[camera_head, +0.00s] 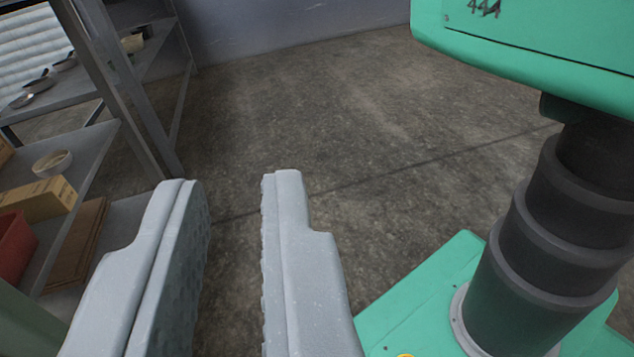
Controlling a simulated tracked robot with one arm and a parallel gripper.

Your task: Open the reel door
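My gripper (232,182) is in the lower middle of the view. Its two pale grey fingers stand apart with only bare floor between them, so it is open and empty. No reel door can be made out in this view.
A grey metal shelf (85,150) stands at the left, with pans (40,84), a bowl (52,163), a cardboard box (38,200) and a red bin (14,250). The concrete floor (310,110) is clear up to the back wall (290,22).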

